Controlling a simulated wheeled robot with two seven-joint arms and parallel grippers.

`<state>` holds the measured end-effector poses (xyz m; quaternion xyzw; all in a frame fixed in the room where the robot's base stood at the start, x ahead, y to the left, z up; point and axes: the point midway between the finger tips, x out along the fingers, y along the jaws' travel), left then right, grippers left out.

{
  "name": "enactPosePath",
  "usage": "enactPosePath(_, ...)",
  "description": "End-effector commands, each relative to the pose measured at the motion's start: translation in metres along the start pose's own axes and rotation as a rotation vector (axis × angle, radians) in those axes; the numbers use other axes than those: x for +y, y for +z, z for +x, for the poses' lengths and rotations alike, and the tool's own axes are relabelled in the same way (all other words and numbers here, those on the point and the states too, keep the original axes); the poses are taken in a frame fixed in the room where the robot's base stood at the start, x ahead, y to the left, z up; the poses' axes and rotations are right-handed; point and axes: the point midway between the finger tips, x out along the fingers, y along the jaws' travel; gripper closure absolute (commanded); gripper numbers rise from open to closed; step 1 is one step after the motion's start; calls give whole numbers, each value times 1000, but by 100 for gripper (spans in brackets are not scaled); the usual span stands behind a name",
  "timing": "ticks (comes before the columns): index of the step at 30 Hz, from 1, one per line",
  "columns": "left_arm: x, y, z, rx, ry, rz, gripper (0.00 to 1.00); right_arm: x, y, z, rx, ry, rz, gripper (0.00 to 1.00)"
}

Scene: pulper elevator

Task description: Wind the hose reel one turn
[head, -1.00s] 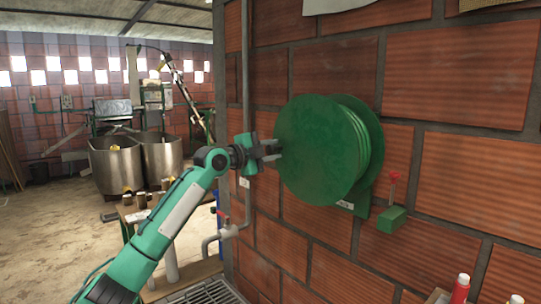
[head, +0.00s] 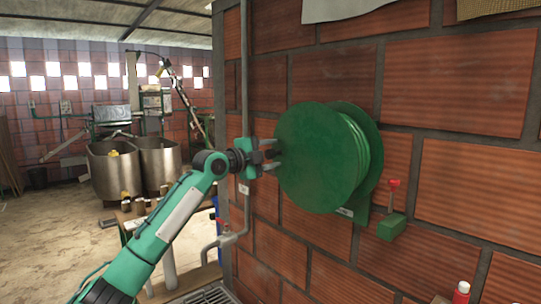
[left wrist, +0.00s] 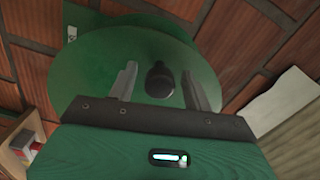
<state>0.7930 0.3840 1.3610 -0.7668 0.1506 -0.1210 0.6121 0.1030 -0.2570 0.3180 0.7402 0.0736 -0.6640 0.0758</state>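The green hose reel (head: 318,160) is mounted on the brick wall, its round face turned toward my left gripper. My left gripper (head: 274,156) is at the left part of that face in the head view. In the left wrist view the reel face (left wrist: 105,70) lies behind the fingers. A dark round handle knob (left wrist: 159,80) stands on it, between the two spread fingers of my left gripper (left wrist: 159,88), with a gap visible on each side. The knob is hard to make out in the head view. My right gripper is not in view.
A small green box with a red lever (head: 391,226) sits on the wall right of the reel. A vertical pipe (head: 245,90) runs left of it. A red bottle (head: 461,293) stands at the lower right. Metal tanks (head: 115,170) stand far left.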

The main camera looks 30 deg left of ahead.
Motion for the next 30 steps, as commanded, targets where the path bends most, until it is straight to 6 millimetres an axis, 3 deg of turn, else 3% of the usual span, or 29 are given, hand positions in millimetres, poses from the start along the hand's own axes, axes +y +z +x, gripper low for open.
enactPosePath(8,2,1,-8,-1,1,1,50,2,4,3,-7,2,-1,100)
enactPosePath(13,4,2,-36,-2,0,3,50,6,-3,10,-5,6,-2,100)
enactPosePath(16,4,2,-59,-3,1,5,50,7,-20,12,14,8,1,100)
enactPosePath(24,3,1,-112,-2,1,3,50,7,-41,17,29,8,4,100)
enactPosePath(30,2,1,-133,-1,1,0,50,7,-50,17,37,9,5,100)
